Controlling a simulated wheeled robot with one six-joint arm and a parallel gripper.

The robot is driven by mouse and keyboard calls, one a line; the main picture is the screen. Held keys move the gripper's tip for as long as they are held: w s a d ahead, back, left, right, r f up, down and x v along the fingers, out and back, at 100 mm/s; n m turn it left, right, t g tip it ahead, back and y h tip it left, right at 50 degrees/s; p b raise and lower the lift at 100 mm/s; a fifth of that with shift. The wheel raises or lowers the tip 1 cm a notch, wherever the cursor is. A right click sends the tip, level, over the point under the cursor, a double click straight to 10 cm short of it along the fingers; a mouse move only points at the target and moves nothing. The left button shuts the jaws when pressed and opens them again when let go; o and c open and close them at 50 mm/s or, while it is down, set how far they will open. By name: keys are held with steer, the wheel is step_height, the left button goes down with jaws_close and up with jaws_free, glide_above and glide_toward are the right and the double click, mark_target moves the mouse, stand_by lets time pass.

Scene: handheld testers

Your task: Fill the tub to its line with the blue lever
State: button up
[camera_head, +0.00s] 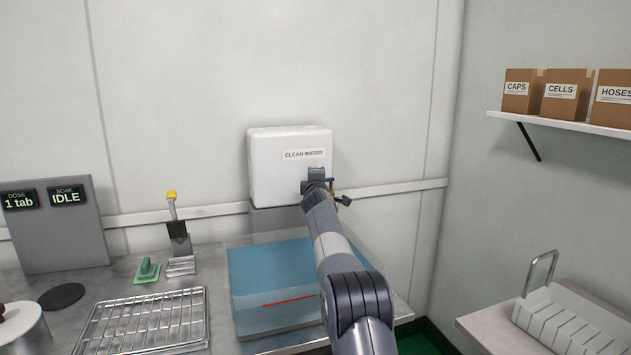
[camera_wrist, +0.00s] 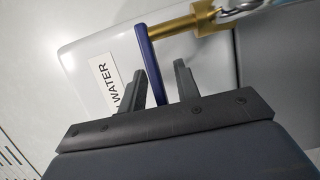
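The blue lever (camera_wrist: 148,60) hangs from a brass tap (camera_wrist: 190,27) in the wrist view. My gripper (camera_wrist: 162,84) is open, with the lever between its two fingers. A gap shows between the lever and the right finger; whether the left finger touches it I cannot tell. In the head view my gripper (camera_head: 322,182) is at the tap, and only a bit of the lever (camera_head: 331,184) shows. The white tank (camera_head: 268,170) reads "CLEAN WATER". The see-through blue tub (camera_head: 255,265) stands below it, with a red line (camera_head: 290,301) on its front. The water level is unclear.
A wire rack (camera_head: 145,325), a green-handled item (camera_head: 147,270) and a yellow-topped lever stand (camera_head: 178,235) are left of the tub. A panel (camera_head: 60,235) reads "1 tab" and "IDLE". A shelf (camera_head: 560,123) with boxes is at the right. My arm hides the tub's right side.

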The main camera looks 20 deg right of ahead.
steer(key=shift+f, duration=0.1)
steer(key=shift+b+v, duration=0.9)
steer(key=shift+b, duration=0.35)
steer(key=b+v, duration=0.6)
steer(key=v, duration=0.3)
steer(key=shift+b, duration=0.3)
steer(key=shift+c, duration=0.3)
